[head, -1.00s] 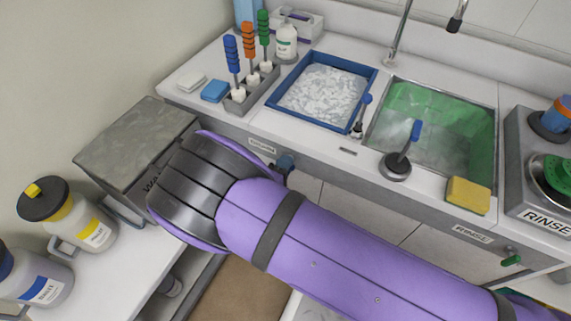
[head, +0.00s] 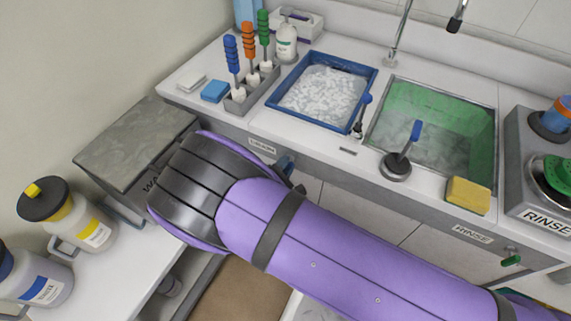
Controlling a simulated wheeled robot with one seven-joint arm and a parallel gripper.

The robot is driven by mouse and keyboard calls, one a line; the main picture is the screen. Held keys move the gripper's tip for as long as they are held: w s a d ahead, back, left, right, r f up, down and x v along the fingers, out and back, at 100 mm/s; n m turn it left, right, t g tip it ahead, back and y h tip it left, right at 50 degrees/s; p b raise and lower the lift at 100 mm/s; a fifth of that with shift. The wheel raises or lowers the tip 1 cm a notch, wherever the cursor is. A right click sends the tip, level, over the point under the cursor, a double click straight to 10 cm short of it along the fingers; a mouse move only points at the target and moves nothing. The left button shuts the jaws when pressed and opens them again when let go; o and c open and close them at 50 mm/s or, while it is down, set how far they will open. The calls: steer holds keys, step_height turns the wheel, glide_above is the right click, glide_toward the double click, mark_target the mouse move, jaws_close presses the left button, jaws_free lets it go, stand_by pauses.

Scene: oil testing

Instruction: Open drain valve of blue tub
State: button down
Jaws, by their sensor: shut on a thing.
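The blue tub (head: 271,98) is set in the counter and holds whitish, foamy liquid. Its blue drain valve handle (head: 286,164) shows on the counter front below, just past my forearm, and is tilted. A small dark part of my gripper (head: 298,189) shows beside the handle. My gripper is shut on the handle, but the jaws are mostly hidden behind my purple arm. The lower part of the valve is hidden too.
A green rinse basin (head: 478,138) lies right of the tub, with a yellow sponge (head: 468,194) at its front. A green valve (head: 511,261) sits below it. A grey box (head: 135,140) and bottles stand at left.

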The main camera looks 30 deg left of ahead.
steer(key=n, duration=0.5)
steer(key=shift+n, duration=2.5)
steer(key=c, duration=1.1)
jaws_free()
steer(key=shift+s, duration=0.15)
steer(key=s, duration=1)
steer(key=shift+s+a, duration=0.15)
steer(key=shift+s, duration=0.15)
